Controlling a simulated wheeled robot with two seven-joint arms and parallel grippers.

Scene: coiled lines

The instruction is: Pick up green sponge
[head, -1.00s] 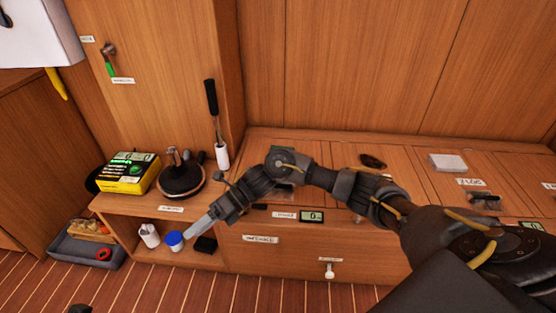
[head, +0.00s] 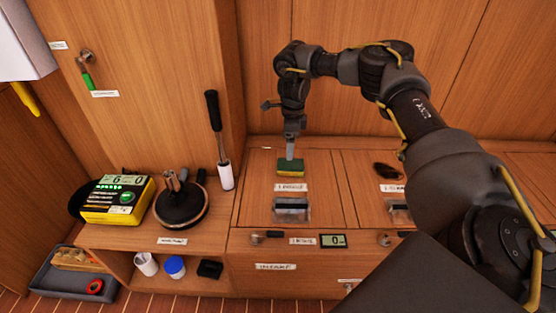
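The green sponge (head: 291,167), with a green upper part and a yellow lower edge, lies on the wooden counter top behind a small white label. My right gripper (head: 290,151) points straight down over it, its fingertips at the sponge's top edge. The fingers line up as one grey strip, so I cannot tell whether they are open or shut, or whether they touch the sponge. My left gripper is not in view.
A clear-covered recess (head: 291,209) sits in front of the sponge. A dark object (head: 387,170) lies to the right. On the left shelf are a yellow device (head: 116,200), a round black base (head: 181,206) and a black-handled tool (head: 219,140). A wooden wall stands close behind.

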